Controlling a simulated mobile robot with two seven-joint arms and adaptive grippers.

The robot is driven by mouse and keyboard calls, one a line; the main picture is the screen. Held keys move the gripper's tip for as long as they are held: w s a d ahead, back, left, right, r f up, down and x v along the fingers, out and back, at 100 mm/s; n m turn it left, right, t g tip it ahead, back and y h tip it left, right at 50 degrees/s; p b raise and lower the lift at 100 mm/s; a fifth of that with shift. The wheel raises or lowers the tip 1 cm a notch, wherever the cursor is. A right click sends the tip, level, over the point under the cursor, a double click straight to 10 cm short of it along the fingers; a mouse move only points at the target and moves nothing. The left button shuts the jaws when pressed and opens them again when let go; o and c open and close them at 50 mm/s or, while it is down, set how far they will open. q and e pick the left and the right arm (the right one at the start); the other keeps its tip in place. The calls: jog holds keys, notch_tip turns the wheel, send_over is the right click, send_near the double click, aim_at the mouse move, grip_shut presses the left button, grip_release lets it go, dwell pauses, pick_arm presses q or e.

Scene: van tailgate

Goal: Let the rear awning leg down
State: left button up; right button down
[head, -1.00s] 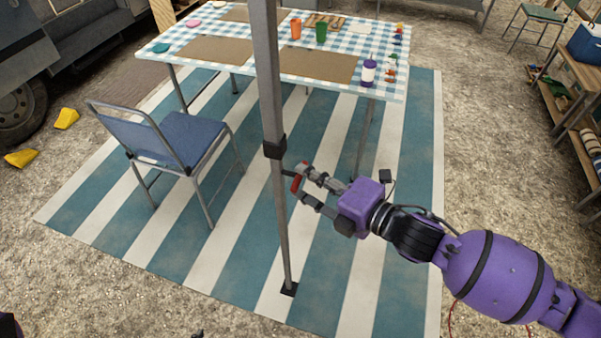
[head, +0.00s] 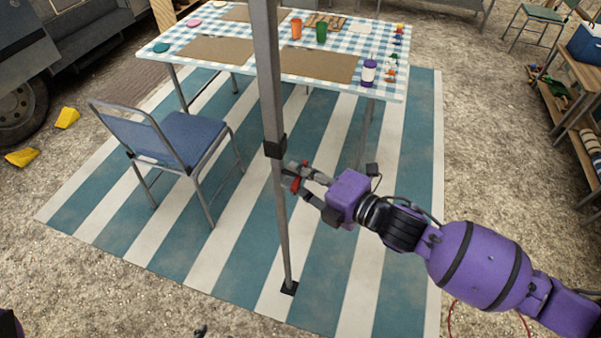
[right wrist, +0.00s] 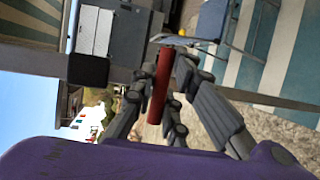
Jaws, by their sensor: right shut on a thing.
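The awning leg (head: 271,85) is a grey pole standing upright in the head view. It has a black collar (head: 275,147) partway down, a thinner lower section (head: 283,235) and a black foot (head: 289,288) on the mat. A small red handle (head: 295,184) sits just right of the pole below the collar. My right gripper (head: 297,182) is shut on this handle, close beside the pole. In the right wrist view the red handle (right wrist: 159,86) lies between the fingers. A dark tip at the bottom edge of the head view may be my left gripper (head: 200,331); its jaws are hidden.
A blue folding chair (head: 185,140) stands left of the pole. A table with a checked cloth (head: 225,34) is behind it. A striped mat (head: 395,220) covers the ground. A wooden shelf (head: 575,72) is at the right. Yellow wheel chocks (head: 67,118) lie at the left.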

jog(key=shift+f, duration=0.15)
jog(key=shift+f, duration=0.35)
notch_tip(320, 180, down, 11)
jog(key=b, duration=0.4)
jog(key=shift+f+b, duration=0.15)
jog(key=shift+b, duration=0.15)
jog(key=c, duration=1.8)
grip_release()
pick_arm(q)
jog(key=shift+g, duration=0.3)
jog(key=f, duration=0.1)
jog(key=s+f, duration=0.1)
jog(key=f, duration=0.1)
jog(key=s+f, duration=0.1)
jog(key=f, duration=0.1)
jog(key=shift+a, duration=0.2)
pick_arm(e)
jog(key=shift+o, duration=0.2)
pick_arm(q)
jog(key=shift+s, duration=0.1)
pick_arm(e)
jog(key=shift+s+d, duration=0.1)
jog(key=v, duration=1.2)
